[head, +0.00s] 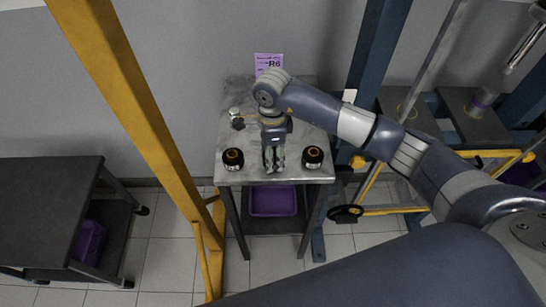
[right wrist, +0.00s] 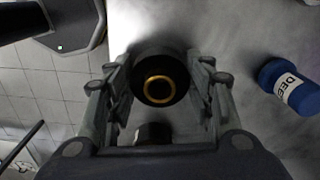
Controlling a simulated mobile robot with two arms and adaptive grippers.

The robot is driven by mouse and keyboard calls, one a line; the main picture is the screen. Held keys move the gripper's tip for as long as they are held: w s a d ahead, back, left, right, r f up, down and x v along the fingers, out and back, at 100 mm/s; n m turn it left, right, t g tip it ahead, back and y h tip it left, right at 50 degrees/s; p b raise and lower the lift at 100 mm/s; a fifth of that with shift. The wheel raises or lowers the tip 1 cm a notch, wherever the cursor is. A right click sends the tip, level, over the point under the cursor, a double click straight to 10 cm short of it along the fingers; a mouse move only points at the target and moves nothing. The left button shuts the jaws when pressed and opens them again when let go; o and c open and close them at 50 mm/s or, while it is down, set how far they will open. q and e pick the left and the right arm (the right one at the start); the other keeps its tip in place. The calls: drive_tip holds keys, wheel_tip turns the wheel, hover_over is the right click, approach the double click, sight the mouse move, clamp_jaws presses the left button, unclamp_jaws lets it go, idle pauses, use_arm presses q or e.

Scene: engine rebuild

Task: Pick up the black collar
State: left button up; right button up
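In the right wrist view a black collar (right wrist: 178,93) with a gold inner ring sits between the fingers of my right gripper (right wrist: 160,78). The fingers are apart, one on each side, and I cannot tell whether they touch it. In the head view my right gripper (head: 273,167) points down over the front middle of the metal table. Two similar black round parts with gold rings stand there, one to its left (head: 233,159) and one to its right (head: 313,157). Any collar under the gripper is hidden in this view. My left gripper is not in view.
A small metal fitting (head: 236,118) is at the table's left (head: 228,176). A yellow post (head: 135,105) rises left of the table. A purple bin (head: 273,203) is on the lower shelf.

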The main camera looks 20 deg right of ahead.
drive_tip(key=shift+c, duration=0.9)
drive_tip(key=shift+w+r, duration=0.1)
drive_tip(key=shift+r, duration=0.05)
